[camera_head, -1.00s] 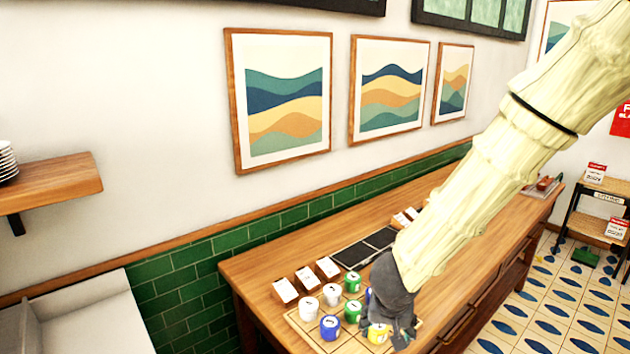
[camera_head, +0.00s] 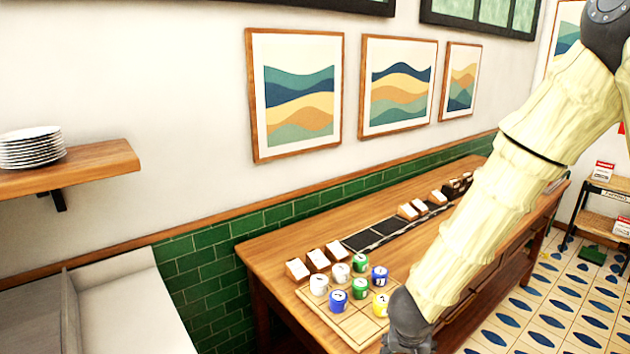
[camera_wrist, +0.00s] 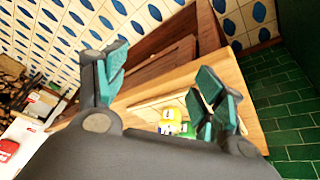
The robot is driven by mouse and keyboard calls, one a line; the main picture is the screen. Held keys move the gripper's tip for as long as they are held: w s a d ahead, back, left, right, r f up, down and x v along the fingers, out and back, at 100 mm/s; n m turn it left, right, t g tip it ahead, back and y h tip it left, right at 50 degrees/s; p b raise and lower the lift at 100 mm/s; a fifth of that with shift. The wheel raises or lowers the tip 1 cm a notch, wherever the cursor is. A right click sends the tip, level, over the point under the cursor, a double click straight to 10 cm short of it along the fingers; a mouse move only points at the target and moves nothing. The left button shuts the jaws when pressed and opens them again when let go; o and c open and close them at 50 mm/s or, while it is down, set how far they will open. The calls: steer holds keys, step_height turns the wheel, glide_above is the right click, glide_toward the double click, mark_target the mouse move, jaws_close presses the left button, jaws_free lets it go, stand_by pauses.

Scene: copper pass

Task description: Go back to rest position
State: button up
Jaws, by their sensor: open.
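My gripper (camera_wrist: 158,95) is open and empty in the wrist view, its teal-padded fingers spread apart. In the head view my gripper (camera_head: 408,335) hangs at the lower right, beside the wooden board's right edge, and its fingers are mostly cut off by the frame. Several mugs stand on the wooden board (camera_head: 350,332). Among them are a yellow mug (camera_head: 381,304), a blue mug (camera_head: 338,300), a green mug (camera_head: 360,287) and a white mug (camera_head: 318,285).
The wooden counter (camera_head: 268,258) runs along the green tiled wall. Small card boxes (camera_head: 317,260) and a dark strip (camera_head: 390,230) lie behind the board. A shelf (camera_head: 95,160) with plates (camera_head: 32,147) is at left. A rack (camera_head: 600,200) stands at right. Patterned floor lies beyond the counter.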

steer(key=s+d+f+n+g+b, duration=0.1)
steer(key=s+d+f, duration=0.1)
steer(key=s+f, duration=0.7)
steer(key=s+d+f+n+g, duration=0.15)
steer(key=s+f, duration=0.35)
steer(key=f, duration=0.8)
steer(key=s+f+y, duration=0.1)
steer(key=s+f, duration=0.3)
steer(key=s, duration=0.3)
steer(key=s+a+f+y, duration=0.1)
steer(key=s+f, duration=0.3)
steer(key=s, duration=0.4)
steer(key=shift+a+g+b, duration=0.15)
steer(key=shift+g+b, duration=0.2)
steer(key=shift+g, duration=0.1)
steer(key=shift+f+n, duration=0.1)
steer(key=shift+n, duration=0.15)
